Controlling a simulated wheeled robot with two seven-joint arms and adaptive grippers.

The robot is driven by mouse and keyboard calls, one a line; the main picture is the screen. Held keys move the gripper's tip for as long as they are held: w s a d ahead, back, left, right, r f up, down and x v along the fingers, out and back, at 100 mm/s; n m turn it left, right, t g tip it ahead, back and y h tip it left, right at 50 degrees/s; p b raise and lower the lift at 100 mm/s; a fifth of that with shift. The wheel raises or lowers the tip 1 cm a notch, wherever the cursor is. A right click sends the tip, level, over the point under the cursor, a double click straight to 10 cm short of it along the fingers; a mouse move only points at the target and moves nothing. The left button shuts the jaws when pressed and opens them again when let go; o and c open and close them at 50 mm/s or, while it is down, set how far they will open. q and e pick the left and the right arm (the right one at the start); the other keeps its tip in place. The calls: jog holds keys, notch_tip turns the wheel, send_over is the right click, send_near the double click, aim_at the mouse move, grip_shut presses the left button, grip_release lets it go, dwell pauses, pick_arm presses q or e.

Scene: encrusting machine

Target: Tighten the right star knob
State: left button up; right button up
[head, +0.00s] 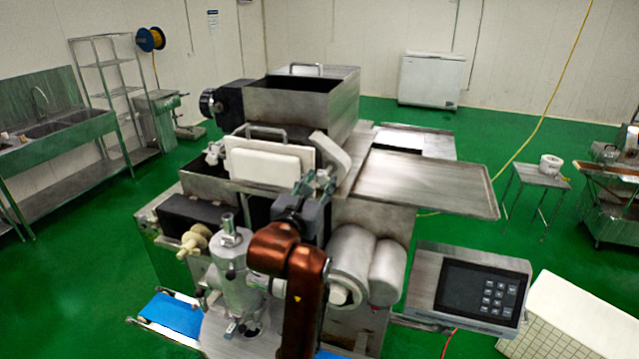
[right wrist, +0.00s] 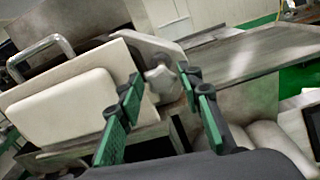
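The right star knob (right wrist: 162,77) is a grey lobed knob at the right end of the white block, seen in the right wrist view. My right gripper (right wrist: 162,90) is open, with one green-padded finger on each side of the knob in the picture. Whether the pads touch it cannot be told. In the head view my right gripper (head: 316,184) is at the right end of the white block (head: 265,163) and largely covers the knob. A matching left star knob (head: 213,153) shows at the block's left end. My left gripper is not in view.
A steel hopper (head: 300,105) stands behind the white block. A flat steel tray (head: 425,183) extends to the right. A control panel (head: 480,290) is at lower right. Metal cylinders (head: 355,265) lie below my right gripper. A blue conveyor belt (head: 172,315) is at lower left.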

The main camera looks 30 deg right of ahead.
jog(key=shift+o, duration=1.1)
jog(key=v, duration=0.7)
jog(key=shift+s+a, duration=0.15)
jog(key=shift+a, duration=0.05)
